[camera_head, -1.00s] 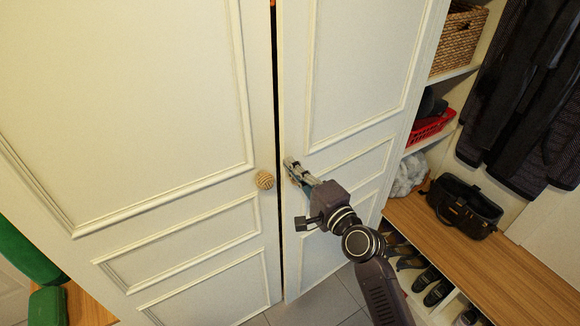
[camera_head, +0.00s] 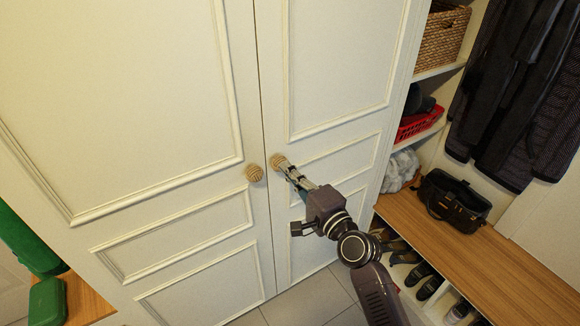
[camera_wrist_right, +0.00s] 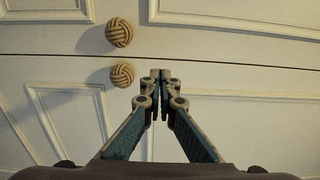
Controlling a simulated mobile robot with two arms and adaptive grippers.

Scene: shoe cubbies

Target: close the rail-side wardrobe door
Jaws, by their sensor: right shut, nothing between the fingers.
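The rail-side wardrobe door (camera_head: 335,60) is the right one of two cream panelled doors, on the side of the hanging coats. It lies about flush with the left door (camera_head: 120,90), with a thin dark seam between them. Its round woven knob (camera_head: 276,161) sits next to the left door's knob (camera_head: 254,173); both knobs show in the wrist view, the right door's one (camera_wrist_right: 122,74) nearer my gripper. My right gripper (camera_head: 283,165) is shut and empty, its tips at the door face beside that knob. Whether the tips touch the door I cannot tell. My left gripper is out of view.
Right of the wardrobe are open shelves with a wicker basket (camera_head: 441,38) and a red basket (camera_head: 418,123). A wooden bench (camera_head: 450,250) holds a black bag (camera_head: 453,203), with shoes below it. Dark coats (camera_head: 515,90) hang above. A green object (camera_head: 28,235) stands at far left.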

